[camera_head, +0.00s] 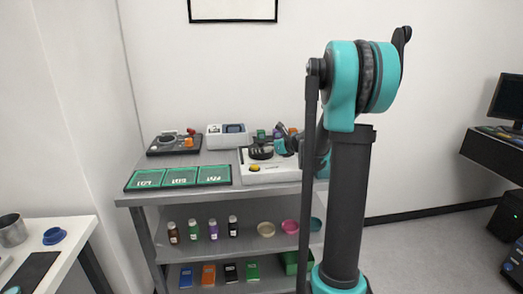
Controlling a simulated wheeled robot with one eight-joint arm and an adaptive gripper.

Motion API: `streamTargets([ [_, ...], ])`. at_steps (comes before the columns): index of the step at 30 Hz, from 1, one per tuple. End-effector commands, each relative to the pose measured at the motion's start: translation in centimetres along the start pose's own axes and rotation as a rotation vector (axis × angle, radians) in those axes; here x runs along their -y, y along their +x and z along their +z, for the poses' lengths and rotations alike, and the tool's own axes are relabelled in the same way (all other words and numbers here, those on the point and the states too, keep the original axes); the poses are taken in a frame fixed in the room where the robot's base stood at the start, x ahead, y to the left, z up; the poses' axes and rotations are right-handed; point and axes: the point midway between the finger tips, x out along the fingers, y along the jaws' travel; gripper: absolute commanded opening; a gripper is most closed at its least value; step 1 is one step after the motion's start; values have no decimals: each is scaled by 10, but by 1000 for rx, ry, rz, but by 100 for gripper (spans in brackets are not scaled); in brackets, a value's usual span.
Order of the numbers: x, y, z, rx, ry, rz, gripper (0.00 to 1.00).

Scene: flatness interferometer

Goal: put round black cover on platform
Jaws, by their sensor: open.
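A white instrument (270,172) with a yellow button on its front stands at the right of the grey rack's top. A round black piece (261,153), which looks like the cover, is at the instrument's top. I cannot tell whether it rests there, and the platform is not clearly made out. My gripper (272,147) is small in view, just right of and above the black piece, and is open. Whether its fingers are around or beside the piece is too small to tell. My arm hides the instrument's right side.
On the grey rack (222,159), three green panels (180,177) lie at the front left. A dark tray with small parts (174,143) and a white box (228,136) stand behind. Bottles and bowls fill the shelf below. A white table (50,250) is at the left.

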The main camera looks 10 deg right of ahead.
Motion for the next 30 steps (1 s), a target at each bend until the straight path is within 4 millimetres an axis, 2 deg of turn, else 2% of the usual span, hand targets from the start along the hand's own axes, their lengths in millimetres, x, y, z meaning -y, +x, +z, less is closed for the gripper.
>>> streamTargets([
  [6,1,30,0,0,0,1,100],
  [16,1,36,0,0,1,0,100],
  [28,1,36,0,0,1,0,50],
  [30,1,36,0,0,1,0,50],
])
